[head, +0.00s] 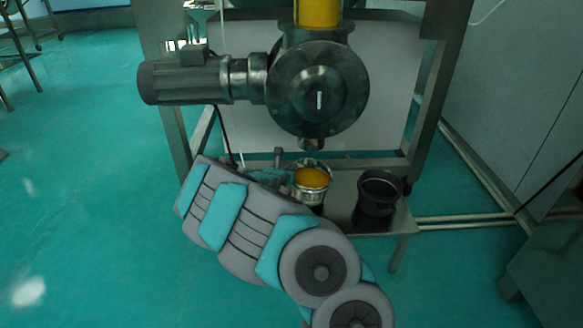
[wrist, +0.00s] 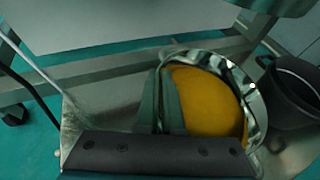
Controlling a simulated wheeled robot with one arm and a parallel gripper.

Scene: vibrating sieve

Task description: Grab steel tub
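The steel tub (head: 309,196) is a small shiny round bucket with orange-yellow material in it. It stands on a low metal stand under the machine's outlet, and it also fills the right middle of the wrist view (wrist: 254,98). My gripper (head: 291,178) is at the tub's left side. In the wrist view my gripper's two dark teal fingers (wrist: 160,85) are close together at the left rim, one over the yellow contents and one outside. They look shut on the tub's wall, though the lower part of the contact is hidden.
A black bucket (head: 379,194) stands close to the right of the tub on the low stand (head: 398,221). A grey motor and round steel housing (head: 319,88) hang above, with a short outlet over the tub. Metal frame legs stand on both sides. The floor at left is clear.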

